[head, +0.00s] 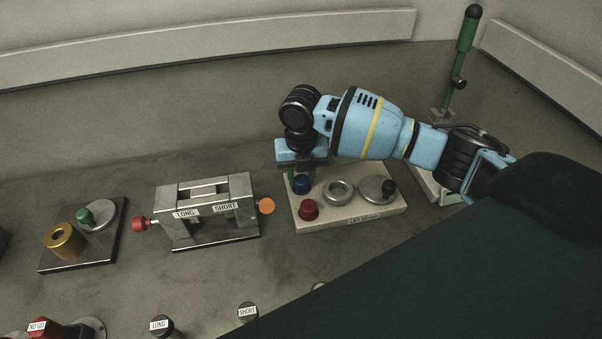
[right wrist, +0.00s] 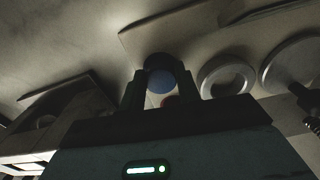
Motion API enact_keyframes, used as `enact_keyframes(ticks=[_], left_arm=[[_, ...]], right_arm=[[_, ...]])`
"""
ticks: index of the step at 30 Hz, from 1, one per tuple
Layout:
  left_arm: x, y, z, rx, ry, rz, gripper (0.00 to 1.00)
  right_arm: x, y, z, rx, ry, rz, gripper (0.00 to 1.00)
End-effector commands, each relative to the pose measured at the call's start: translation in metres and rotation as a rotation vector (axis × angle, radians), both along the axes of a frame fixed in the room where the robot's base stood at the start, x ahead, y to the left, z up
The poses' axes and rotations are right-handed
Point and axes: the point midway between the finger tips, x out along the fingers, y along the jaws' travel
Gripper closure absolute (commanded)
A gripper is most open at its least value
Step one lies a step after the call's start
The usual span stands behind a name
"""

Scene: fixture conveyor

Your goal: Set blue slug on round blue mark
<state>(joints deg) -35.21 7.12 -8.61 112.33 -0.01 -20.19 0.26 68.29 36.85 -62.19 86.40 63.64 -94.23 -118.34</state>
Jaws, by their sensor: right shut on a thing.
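The blue slug (head: 302,185) is a short blue cylinder at the back left corner of the cream fixture board (head: 365,213). My right gripper (head: 301,176) comes down over it from above and is shut on it. In the right wrist view the blue slug (right wrist: 161,82) shows between the two dark fingers of my right gripper (right wrist: 162,88). I cannot tell whether the slug touches the board. I see no round blue mark; the spot under the slug is hidden. My left gripper is not in view.
A red slug (head: 309,210) stands just in front of the blue one. A grey ring (head: 338,192) and a round plate with a black knob (head: 376,189) lie to the right. A LONG/SHORT gauge (head: 207,211) stands left. A green-handled lever (head: 462,50) rises at the back right.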

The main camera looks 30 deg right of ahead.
Motion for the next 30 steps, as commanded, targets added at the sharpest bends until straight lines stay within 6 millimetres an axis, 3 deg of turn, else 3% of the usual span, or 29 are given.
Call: enact_keyframes(ticks=[7,8,13,23,30], left_arm=[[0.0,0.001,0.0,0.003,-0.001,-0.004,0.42],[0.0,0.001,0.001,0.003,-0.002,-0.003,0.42],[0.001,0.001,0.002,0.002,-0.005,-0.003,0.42],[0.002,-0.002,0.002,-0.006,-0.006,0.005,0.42],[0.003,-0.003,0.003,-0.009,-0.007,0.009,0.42]], right_arm=[[0.0,0.0,-0.003,0.0,0.0,0.0,0.91],[0.0,0.0,-0.003,0.0,0.0,0.0,0.65],[0.0,0.0,-0.003,0.001,0.0,0.0,0.42],[0.0,0.0,-0.002,0.001,-0.001,0.0,0.42],[0.001,0.0,0.031,0.001,-0.004,0.001,0.42]])
